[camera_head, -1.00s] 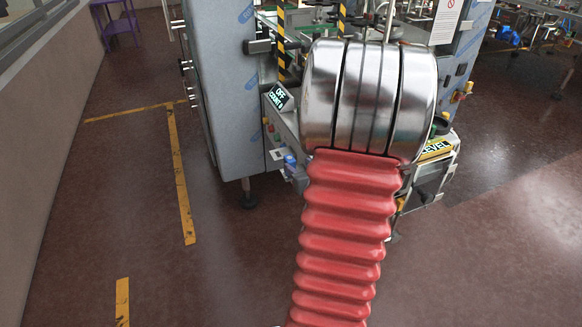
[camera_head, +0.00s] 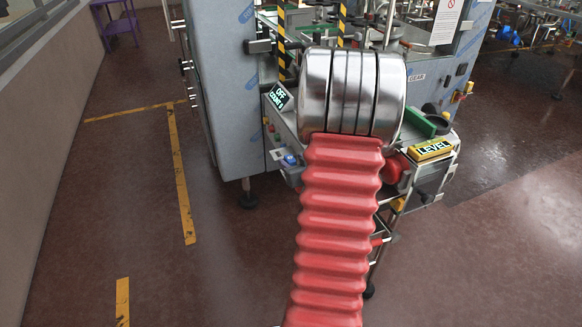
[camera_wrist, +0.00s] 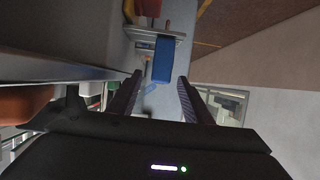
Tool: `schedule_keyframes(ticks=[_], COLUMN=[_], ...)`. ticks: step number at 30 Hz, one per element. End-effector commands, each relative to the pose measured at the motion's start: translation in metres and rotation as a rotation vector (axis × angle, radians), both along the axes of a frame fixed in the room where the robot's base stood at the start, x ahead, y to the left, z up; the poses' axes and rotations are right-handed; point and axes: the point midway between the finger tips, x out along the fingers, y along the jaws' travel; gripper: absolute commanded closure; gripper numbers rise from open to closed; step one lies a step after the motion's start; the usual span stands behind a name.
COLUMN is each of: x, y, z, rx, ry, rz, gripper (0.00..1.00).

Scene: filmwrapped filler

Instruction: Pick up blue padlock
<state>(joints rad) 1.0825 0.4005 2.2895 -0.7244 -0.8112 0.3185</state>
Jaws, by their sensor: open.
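The blue padlock (camera_wrist: 163,62) shows in the wrist view as a blue block near the top middle, on or against a grey machine part. My gripper (camera_wrist: 160,78) is open, with its two dark fingers on either side of the padlock's lower end in the picture. How deep the padlock lies between them I cannot tell. In the head view a small blue item (camera_head: 290,160) sits on the machine's front left, and it looks like the same padlock. My gripper is hidden there behind my silver and red arm.
A grey cabinet (camera_head: 225,90) stands left of the machine. A display reading OFF (camera_head: 278,96) is above the blue item. A yellow LEVEL box (camera_head: 431,150) and a green part (camera_head: 418,122) are right of my arm.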

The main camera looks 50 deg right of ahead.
Motion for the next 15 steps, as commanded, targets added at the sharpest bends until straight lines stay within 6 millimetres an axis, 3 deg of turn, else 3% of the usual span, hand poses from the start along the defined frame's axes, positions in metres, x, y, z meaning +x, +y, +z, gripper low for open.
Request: schedule_keyframes(ticks=[6, 15], x=[0.02, 0.023], y=[-0.012, -0.014], z=[-0.01, -0.012], rx=[0.0, 0.0], ry=[0.0, 0.0], rz=[0.001, -0.001], gripper=[0.55, 0.55])
